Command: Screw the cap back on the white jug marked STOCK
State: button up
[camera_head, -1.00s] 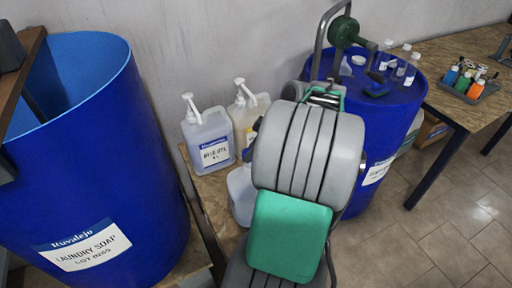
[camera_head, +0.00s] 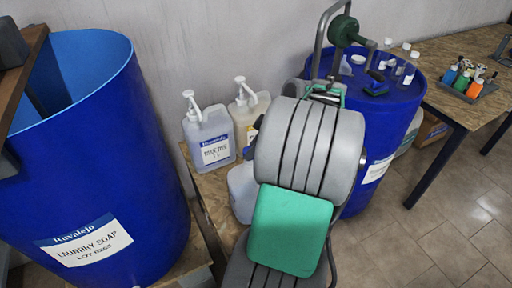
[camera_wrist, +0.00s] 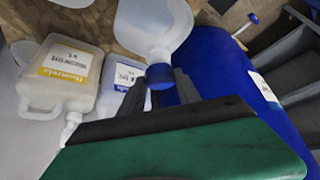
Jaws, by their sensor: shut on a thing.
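The white jug (camera_head: 242,190) stands on the wooden surface, partly hidden behind my arm in the head view. In the wrist view its translucent body (camera_wrist: 150,18) and narrowing neck show at top centre; I see no STOCK marking. A blue cap (camera_wrist: 160,76) sits at the end of the jug's neck, between the fingers of my gripper (camera_wrist: 160,84). My gripper is shut on the cap. Cap and neck look lined up and appear to meet, but I cannot tell whether the threads are engaged.
Two pump-top jugs, one blue-labelled (camera_head: 209,140) and one cream (camera_head: 243,115), stand close behind the white jug. A laundry soap drum (camera_head: 95,170) rises at left. Another blue drum (camera_head: 400,105) at right carries small bottles and a green hand pump (camera_head: 344,31).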

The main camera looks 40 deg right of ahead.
jog(key=shift+s+a+r, duration=0.1)
jog(key=shift+r, duration=0.05)
jog(key=shift+a+f, duration=0.1)
jog(key=shift+f, duration=0.15)
dwell(0.3)
jog(key=shift+d+f+b, duration=0.2)
jog(key=shift+f+b, duration=0.25)
jog(key=shift+b, duration=0.05)
jog(key=shift+r, duration=0.1)
jog(key=shift+a, duration=0.15)
jog(key=shift+f+b, duration=0.35)
jog(key=shift+f, duration=0.1)
jog(key=shift+f, duration=0.2)
dwell(0.8)
jog(key=shift+b, duration=0.35)
